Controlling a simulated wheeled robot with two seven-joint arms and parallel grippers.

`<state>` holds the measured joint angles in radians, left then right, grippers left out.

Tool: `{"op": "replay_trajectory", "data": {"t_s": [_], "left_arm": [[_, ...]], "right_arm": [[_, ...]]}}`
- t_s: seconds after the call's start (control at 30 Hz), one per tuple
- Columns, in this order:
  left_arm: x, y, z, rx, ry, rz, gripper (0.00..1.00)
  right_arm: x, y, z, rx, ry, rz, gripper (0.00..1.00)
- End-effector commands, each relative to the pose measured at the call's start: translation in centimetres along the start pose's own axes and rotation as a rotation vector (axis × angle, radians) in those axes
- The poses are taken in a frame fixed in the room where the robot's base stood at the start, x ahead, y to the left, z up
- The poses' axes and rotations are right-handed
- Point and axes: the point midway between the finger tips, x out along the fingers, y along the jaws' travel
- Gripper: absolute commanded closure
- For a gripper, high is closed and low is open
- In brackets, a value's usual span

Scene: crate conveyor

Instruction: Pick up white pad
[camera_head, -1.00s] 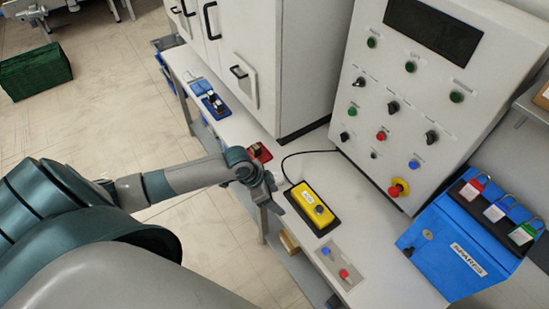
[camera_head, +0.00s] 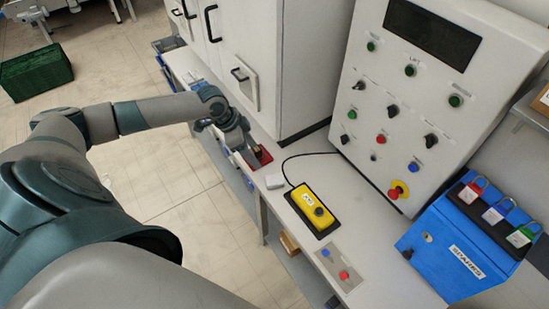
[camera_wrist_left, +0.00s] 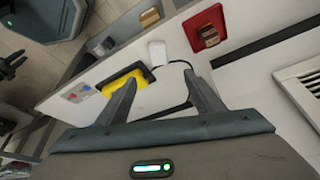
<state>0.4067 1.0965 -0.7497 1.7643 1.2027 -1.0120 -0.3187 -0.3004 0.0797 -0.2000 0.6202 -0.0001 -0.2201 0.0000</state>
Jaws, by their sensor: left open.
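The white pad (camera_head: 274,182) is a small flat white block on the bench top, between the red tray and the yellow control box. It also shows in the left wrist view (camera_wrist_left: 157,52), with a dark cable close by. My left gripper (camera_head: 246,150) is over the bench by the red tray, up and left of the pad in the head view. In the left wrist view its two fingers (camera_wrist_left: 162,82) are spread apart with nothing between them, and the pad appears beyond them. My right gripper is in neither view.
The red tray (camera_head: 263,156) holds a brown block, partly hidden by my gripper. The yellow control box (camera_head: 312,208) and a button plate (camera_head: 340,265) lie on the bench. A white cabinet (camera_head: 290,70) and the control panel (camera_head: 405,120) rise behind.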

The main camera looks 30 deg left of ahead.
Motion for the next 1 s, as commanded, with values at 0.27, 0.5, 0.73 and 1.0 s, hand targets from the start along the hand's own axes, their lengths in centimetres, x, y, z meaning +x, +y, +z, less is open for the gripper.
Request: {"op": "replay_trajectory", "data": {"t_s": [0.27, 0.5, 0.73, 1.0], "left_arm": [[2.7, 0.0, 0.1, 0.000, 0.002, 0.000, 0.39], [5.4, 0.1, 0.2, 0.000, 0.001, 0.001, 0.39], [7.8, 0.0, 0.2, 0.000, 0.001, 0.000, 0.39], [10.6, 0.0, 0.2, 0.000, 0.000, 0.000, 0.39]], "right_arm": [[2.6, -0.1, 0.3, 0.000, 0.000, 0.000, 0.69], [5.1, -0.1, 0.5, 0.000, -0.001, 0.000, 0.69], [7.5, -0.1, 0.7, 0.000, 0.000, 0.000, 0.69], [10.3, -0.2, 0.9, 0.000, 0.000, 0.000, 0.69]]}}
